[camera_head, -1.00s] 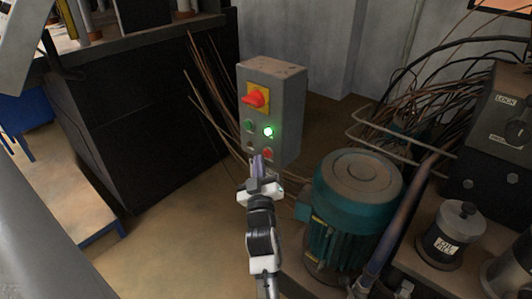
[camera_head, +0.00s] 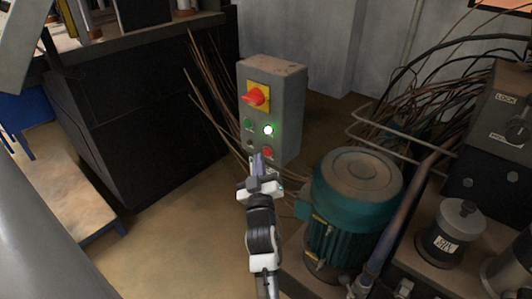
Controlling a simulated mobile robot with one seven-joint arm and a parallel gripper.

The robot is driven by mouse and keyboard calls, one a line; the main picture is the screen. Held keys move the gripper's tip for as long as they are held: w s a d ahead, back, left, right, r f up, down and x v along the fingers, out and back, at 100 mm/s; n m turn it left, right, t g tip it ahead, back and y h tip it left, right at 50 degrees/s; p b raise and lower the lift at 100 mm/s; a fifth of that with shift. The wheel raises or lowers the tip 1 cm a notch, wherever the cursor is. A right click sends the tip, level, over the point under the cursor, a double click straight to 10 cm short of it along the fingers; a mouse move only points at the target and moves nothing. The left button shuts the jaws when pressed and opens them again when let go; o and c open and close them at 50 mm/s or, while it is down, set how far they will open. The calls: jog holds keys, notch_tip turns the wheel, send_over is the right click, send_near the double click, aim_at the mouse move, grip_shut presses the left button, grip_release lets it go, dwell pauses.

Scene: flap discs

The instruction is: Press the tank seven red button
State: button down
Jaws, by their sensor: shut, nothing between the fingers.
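A grey control box (camera_head: 289,105) stands in the middle of the view. Its front has a red rotary switch on a yellow plate (camera_head: 257,97). Below are a green button (camera_head: 248,124) and a lit green button (camera_head: 268,130). Lower on the front are a dark button (camera_head: 250,144) and a red button (camera_head: 267,152). My gripper (camera_head: 257,157) is shut and empty, its tips in front of the box's lower face, just left of and below the red button. I cannot tell whether the tips touch the box. Any label naming tank seven is too small to read.
A teal motor (camera_head: 352,194) stands right of my arm, close to it. Loose cables and bent pipes (camera_head: 400,125) lie behind it. A dark cabinet (camera_head: 140,120) fills the left. The floor (camera_head: 180,235) left of my arm is clear.

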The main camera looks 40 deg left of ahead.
dwell(0.8)
jog(key=shift+w+p, duration=0.3)
jog(key=shift+w, duration=0.15)
jog(key=shift+w+d+p, duration=0.1)
jog(key=shift+w+p, duration=0.3)
jog(key=shift+w, duration=0.1)
dwell(0.7)
jog(key=shift+s, duration=0.15)
jog(key=shift+s+b, duration=0.7)
jog(key=shift+s, duration=0.05)
jog(key=shift+s, duration=0.1)
jog(key=s+b, duration=0.2)
jog(key=s, duration=0.1)
jog(key=s+b, duration=0.1)
jog(key=shift+s+a, duration=0.25)
jog(key=shift+s, duration=0.15)
